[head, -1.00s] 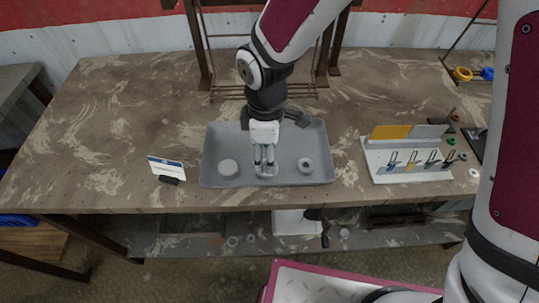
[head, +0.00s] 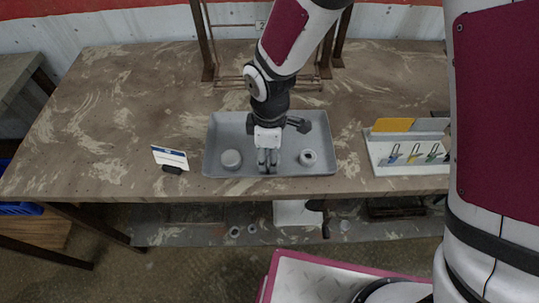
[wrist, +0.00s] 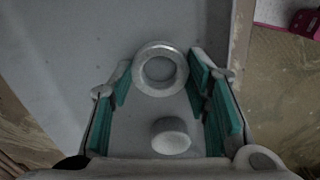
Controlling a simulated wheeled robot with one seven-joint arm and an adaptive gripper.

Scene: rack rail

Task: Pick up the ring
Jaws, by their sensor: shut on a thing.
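A light grey ring (wrist: 137,71) is between the tips of my gripper's teal-padded fingers in the wrist view, and the fingers are shut on it. In the head view my gripper (head: 267,170) points down at the front middle of the grey tray (head: 213,135). The held ring is mostly hidden there by the fingers. I cannot tell whether it touches the tray floor. A pale round disc (head: 231,159) lies to the left and also shows in the wrist view (wrist: 171,136).
A small card on a dark stand (head: 170,158) is left of the tray. A white holder with several coloured tags (head: 407,155) stands to the right. A metal frame (head: 203,45) rises behind. The tabletop (head: 110,115) at the left is mostly clear.

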